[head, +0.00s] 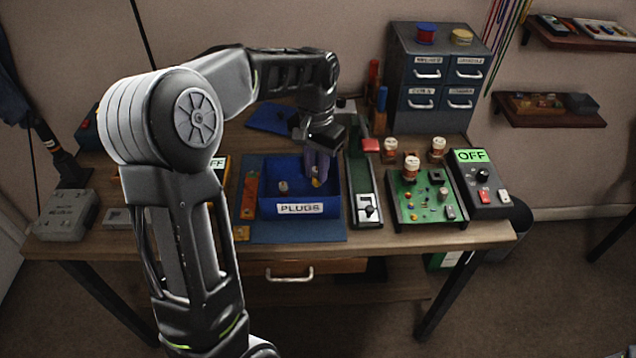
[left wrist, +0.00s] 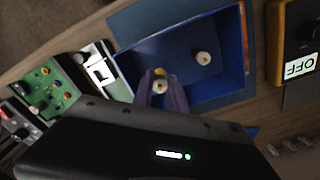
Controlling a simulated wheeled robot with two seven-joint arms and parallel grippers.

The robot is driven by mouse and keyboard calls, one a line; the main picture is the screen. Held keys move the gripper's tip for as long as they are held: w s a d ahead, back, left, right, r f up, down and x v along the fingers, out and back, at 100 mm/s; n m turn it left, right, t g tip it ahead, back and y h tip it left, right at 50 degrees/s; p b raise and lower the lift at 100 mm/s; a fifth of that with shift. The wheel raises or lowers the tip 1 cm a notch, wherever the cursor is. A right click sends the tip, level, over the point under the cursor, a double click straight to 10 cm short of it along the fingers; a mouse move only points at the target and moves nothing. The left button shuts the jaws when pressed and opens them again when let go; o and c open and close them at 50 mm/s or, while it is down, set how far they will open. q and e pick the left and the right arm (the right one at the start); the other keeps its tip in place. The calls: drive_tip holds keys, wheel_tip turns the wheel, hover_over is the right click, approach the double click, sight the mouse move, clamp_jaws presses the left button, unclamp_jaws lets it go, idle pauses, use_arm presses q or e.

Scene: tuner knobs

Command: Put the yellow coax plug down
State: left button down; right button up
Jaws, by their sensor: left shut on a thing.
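The yellow coax plug (head: 316,182) is at the tips of my left gripper (head: 318,168), over the right part of the blue bin labelled PLUGS (head: 300,208). The gripper is shut on the plug. The left wrist view also shows the plug (left wrist: 160,73) between the purple-grey fingers (left wrist: 160,88), near the bin's wall. I cannot tell whether the plug touches the bin floor. Another plug, pale with a reddish base (left wrist: 202,57), stands in the bin apart from the gripper; it also shows in the head view (head: 283,186). My right gripper is not in view.
The bin sits on a blue mat (head: 270,235). A device with a white switch plate (head: 368,208) is close on the right, then a green circuit board (head: 425,205) and a box reading OFF (head: 470,156). An orange strip (head: 250,195) lies left of the bin.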

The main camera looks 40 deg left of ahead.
use_arm(q)
drive_tip(key=shift+w+a+f, duration=0.1)
drive_tip(key=shift+w+f, duration=0.05)
drive_tip(key=shift+f, duration=0.7)
drive_tip(key=shift+w+f, duration=0.2)
drive_tip(key=shift+f, duration=0.65)
drive_tip(key=shift+w+a+f, duration=0.1)
drive_tip(key=shift+w+f, duration=0.05)
drive_tip(key=shift+f, duration=0.7)
drive_tip(key=shift+s, duration=0.1)
drive_tip(key=shift+f, duration=0.15)
drive_tip(key=c, duration=1.3)
unclamp_jaws()
wheel_tip(320, 180, up, 12)
drive_tip(key=shift+r, duration=0.2)
